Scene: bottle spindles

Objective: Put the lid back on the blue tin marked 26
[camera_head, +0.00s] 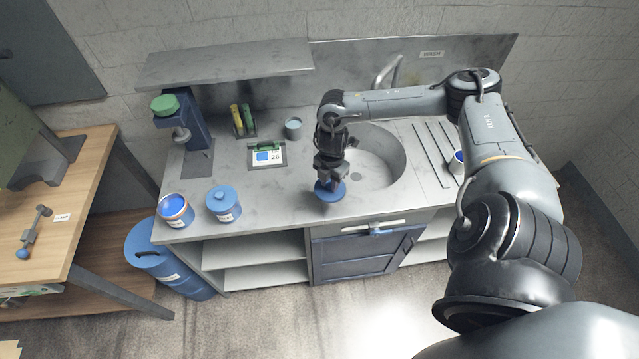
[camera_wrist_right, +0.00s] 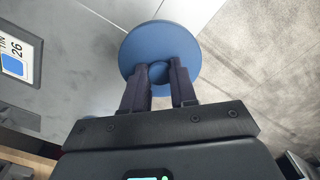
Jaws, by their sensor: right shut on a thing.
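My right gripper (camera_head: 330,179) is shut on the knob of a round blue lid (camera_head: 331,193). It holds the lid out over the front part of the counter, left of the sink. In the right wrist view the two fingers (camera_wrist_right: 159,75) pinch the knob, and the lid (camera_wrist_right: 160,35) shows as a flat blue disc. A blue tin (camera_head: 176,213) with no raised lid knob, bright blue inside its rim, stands at the counter's front left corner. Its label is too small to read. My left gripper is not in view.
A lidded blue tin (camera_head: 223,206) stands right of the uncovered tin. A card marked 26 (camera_head: 268,156) lies behind. Also here are a green-topped stand (camera_head: 190,125), a grey cup (camera_head: 293,128), a sink (camera_head: 378,165) and a partly hidden container (camera_head: 457,162). The counter between lidded tin and held lid is clear.

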